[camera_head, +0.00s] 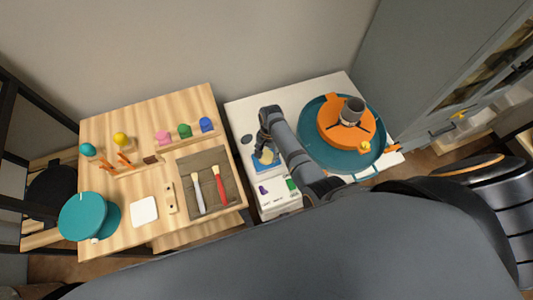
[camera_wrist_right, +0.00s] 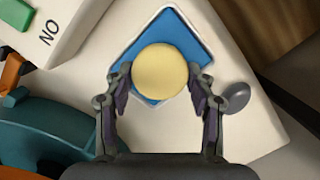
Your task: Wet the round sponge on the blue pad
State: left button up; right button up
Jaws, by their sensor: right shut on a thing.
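The round sponge (camera_wrist_right: 160,71) is pale yellow and sits between the two fingers of my right gripper (camera_wrist_right: 160,85) in the right wrist view. My right gripper is shut on it. The blue pad (camera_wrist_right: 191,42) lies under the sponge on the white table; whether the sponge touches the pad or hangs just above it I cannot tell. In the head view the right gripper (camera_head: 265,150) reaches down over the blue pad (camera_head: 280,162), and the sponge (camera_head: 267,157) shows beside the fingers. My left gripper is not in view.
A teal wheel basin (camera_head: 313,155) with an orange disc (camera_head: 328,120) and a grey cup (camera_head: 352,110) stands right of the pad. A small dark grey round item (camera_wrist_right: 236,97) lies near the pad. A wooden table (camera_head: 120,180) with brushes and coloured pieces stands left.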

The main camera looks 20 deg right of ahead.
aim_at(267, 154)
jog(key=shift+f+b, duration=0.35)
jog(key=shift+f, duration=0.15)
dwell(0.6)
jog(key=shift+s, duration=0.1)
dwell(1.2)
notch_tip(267, 154, up, 7)
jog(key=p, duration=0.8)
dwell(0.3)
